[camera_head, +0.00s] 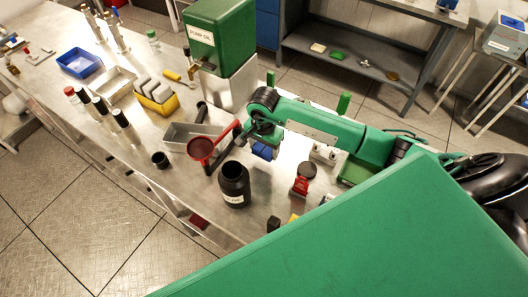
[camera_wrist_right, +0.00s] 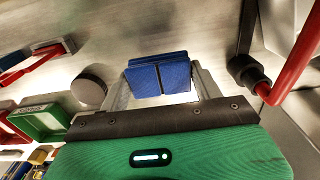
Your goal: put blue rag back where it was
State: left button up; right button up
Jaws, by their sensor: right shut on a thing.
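The blue rag (camera_head: 262,151) is a small folded block at the middle of the metal workbench. In the right wrist view, the blue rag (camera_wrist_right: 158,77) sits between the two fingers of my right gripper (camera_wrist_right: 160,88), with a seam down its middle. My right gripper is shut on it and points down at the bench. In the head view my right arm comes in from the right and partly covers the rag. Whether the rag touches the bench top or hangs just above it, I cannot tell. My left gripper is not in view.
A grey metal tray (camera_head: 181,136) lies behind the funnel. A red item with a black round top (camera_head: 303,180) is to the right.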

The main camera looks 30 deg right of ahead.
aim_at(264, 156)
notch_tip(264, 156, down, 4)
jog(key=shift+f+p, duration=0.1)
jog(key=shift+p, duration=0.6)
jog(key=shift+f, duration=0.1)
jog(key=shift+f, duration=0.1)
jog(key=shift+f+b, duration=0.15)
jog(key=shift+b, duration=0.2)
jog(key=o, duration=1)
